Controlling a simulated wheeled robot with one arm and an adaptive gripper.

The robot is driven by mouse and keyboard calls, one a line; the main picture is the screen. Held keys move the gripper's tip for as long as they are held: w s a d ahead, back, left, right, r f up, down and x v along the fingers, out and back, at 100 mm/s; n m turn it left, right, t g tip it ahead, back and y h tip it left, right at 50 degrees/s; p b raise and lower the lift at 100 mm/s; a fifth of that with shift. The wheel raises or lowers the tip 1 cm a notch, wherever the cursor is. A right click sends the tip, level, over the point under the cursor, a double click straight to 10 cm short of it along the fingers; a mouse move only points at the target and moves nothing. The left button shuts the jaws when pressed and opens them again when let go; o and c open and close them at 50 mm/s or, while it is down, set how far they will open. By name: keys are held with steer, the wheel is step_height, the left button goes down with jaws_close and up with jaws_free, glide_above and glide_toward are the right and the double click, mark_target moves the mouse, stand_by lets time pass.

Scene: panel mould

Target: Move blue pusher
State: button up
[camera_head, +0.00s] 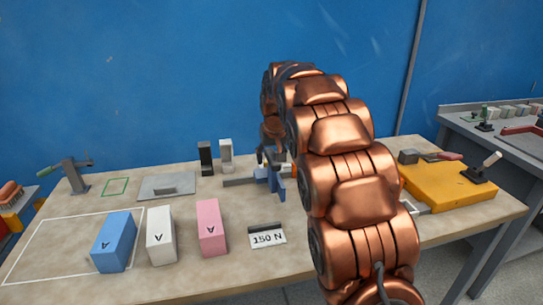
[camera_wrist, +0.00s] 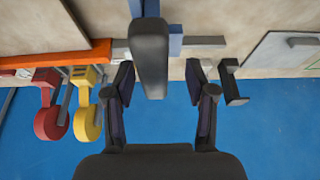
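The blue pusher (camera_head: 270,181) stands on the table near its middle, beside a grey rail. My arm hides part of it in the head view. In the wrist view some of its blue body (camera_wrist: 176,42) shows across the grey rail, beside a dark rounded bar (camera_wrist: 150,50) that rises towards the camera. I cannot tell whether this bar is the pusher's handle. My gripper (camera_wrist: 159,70) is open, its two fingers apart on either side of the bar's end, with gaps showing. In the head view my gripper (camera_head: 270,150) is just behind and above the pusher.
Blue (camera_head: 115,243), white (camera_head: 161,237) and pink (camera_head: 211,228) blocks stand at the front left. A black post (camera_head: 205,158) and white post (camera_head: 226,156) stand left of the pusher. A yellow base (camera_head: 452,188) lies right. Red (camera_wrist: 48,118) and yellow (camera_wrist: 88,118) levers show in the wrist view.

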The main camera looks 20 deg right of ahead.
steer(key=shift+d, duration=0.15)
steer(key=shift+s+r, duration=0.1)
steer(key=shift+r, duration=0.15)
steer(key=v, duration=1.1)
steer(key=shift+r, duration=0.2)
steer(key=shift+s, duration=0.2)
